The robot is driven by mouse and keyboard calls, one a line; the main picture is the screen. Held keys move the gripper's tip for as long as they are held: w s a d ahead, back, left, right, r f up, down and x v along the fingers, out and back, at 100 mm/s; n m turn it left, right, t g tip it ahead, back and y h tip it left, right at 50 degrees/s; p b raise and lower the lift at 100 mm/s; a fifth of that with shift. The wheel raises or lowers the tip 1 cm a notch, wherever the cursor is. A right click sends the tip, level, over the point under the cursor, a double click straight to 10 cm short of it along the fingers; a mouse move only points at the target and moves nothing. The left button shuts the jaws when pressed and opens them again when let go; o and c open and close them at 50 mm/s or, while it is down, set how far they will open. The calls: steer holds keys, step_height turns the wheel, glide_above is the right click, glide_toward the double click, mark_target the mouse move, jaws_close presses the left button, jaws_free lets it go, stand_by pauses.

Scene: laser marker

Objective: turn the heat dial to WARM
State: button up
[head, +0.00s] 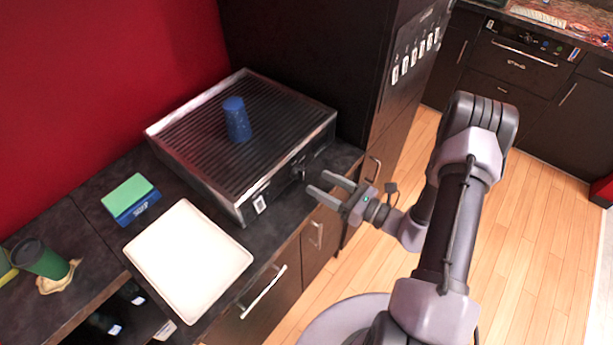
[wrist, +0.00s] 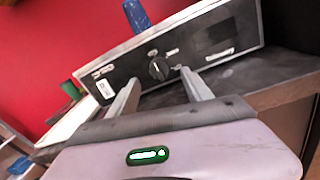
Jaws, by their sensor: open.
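The heat dial (wrist: 158,68) is a round dark knob on the black front panel of the grill (head: 177,140). Small white labels surround it in the wrist view, too small to read, so I cannot tell its setting. In the head view the dial (head: 298,172) is a small dark shape on the front face. My gripper (head: 324,184) is open and empty, in front of the panel and apart from the dial. In the wrist view its two fingers (wrist: 160,94) point toward the panel, with the dial between and beyond their tips.
A blue cup (head: 237,120) stands on the grill's ribbed top. A white tray (head: 188,262), a green and blue sponge-like block (head: 130,198) and a green cup (head: 40,260) are on the dark counter to the left. A tall dark cabinet (head: 385,100) stands right of the grill.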

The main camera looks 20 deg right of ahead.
mark_target(299, 173)
steer(key=x, duration=0.6)
steer(key=shift+c, duration=0.5)
jaws_close()
steer(key=shift+m, duration=0.3)
steer(key=m, duration=0.5)
steer(key=shift+f, duration=0.1)
steer(key=m+t+p, duration=0.1)
steer(key=m, duration=0.5)
steer(key=shift+f+m+p, duration=0.15)
steer(key=shift+m+p, duration=0.15)
